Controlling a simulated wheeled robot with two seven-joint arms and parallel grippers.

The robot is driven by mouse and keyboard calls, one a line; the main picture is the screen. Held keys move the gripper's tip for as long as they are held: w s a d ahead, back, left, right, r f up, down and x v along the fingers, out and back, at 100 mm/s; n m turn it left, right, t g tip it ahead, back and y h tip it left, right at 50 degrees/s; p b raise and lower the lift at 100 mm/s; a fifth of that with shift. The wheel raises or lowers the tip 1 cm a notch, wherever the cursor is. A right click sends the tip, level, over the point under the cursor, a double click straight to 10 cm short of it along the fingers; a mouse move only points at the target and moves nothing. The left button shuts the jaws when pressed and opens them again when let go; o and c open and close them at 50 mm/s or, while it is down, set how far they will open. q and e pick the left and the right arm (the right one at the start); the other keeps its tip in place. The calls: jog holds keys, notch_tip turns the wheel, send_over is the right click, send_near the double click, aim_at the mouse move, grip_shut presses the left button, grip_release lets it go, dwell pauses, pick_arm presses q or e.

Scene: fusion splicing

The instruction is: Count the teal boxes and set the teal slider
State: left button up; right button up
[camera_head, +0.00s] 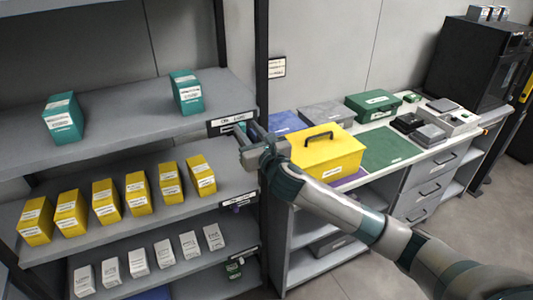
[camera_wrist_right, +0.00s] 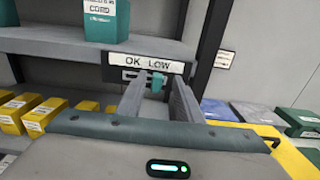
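Two teal boxes stand apart on the upper shelf: a left one (camera_head: 63,118) and a right one (camera_head: 186,92). The right box also shows at the top of the wrist view (camera_wrist_right: 106,20). A dark plate marked OK and LOW (camera_wrist_right: 115,58) is on that shelf's front edge, near the post. The teal slider (camera_wrist_right: 157,82) sits below the word LOW. My right gripper (camera_head: 245,134) is at this plate. Its fingers (camera_wrist_right: 158,84) are open, with the slider seen between their tips; contact cannot be told. My left gripper is not in view.
Several yellow boxes (camera_head: 138,193) fill the middle shelf and several white boxes (camera_head: 138,263) the lower one. A black post (camera_head: 262,50) stands right beside the plate. A yellow case (camera_head: 327,153) lies on the workbench behind my right arm.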

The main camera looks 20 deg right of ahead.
jog(key=s+b, duration=0.4)
jog(key=s, duration=1.2)
jog(key=shift+s+d, duration=0.3)
jog(key=shift+d, duration=0.1)
jog(key=shift+f, duration=0.1)
